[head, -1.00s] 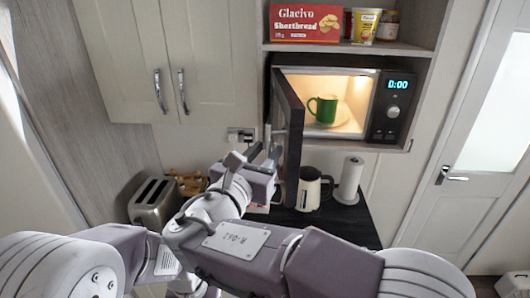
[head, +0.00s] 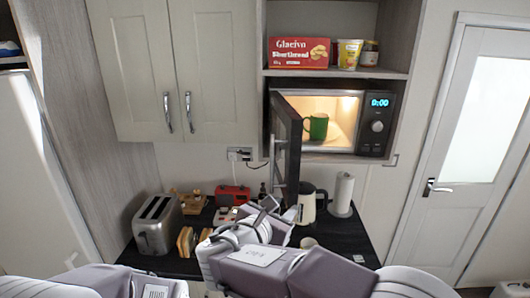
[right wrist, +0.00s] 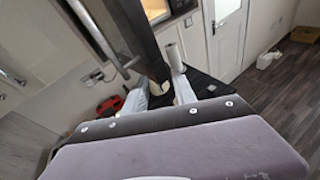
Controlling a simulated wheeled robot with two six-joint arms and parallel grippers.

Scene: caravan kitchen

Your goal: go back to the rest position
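My right gripper (head: 277,208) is in front of the counter, below the open microwave door. It also shows in the right wrist view (right wrist: 160,97), with its two fingers apart and nothing seen between them. My left gripper is out of view; only part of that arm shows at the bottom left of the head view. The microwave (head: 376,125) is lit, with its dark door (head: 286,145) swung open towards me. A green mug (head: 316,126) stands inside it.
The counter (head: 345,240) holds a toaster (head: 155,225), bread slices (head: 186,241), a red box-like item (head: 233,195), a kettle (head: 308,205) and a paper roll (head: 342,194). The open door juts out close above my right gripper. A white door (head: 440,190) stands at the right.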

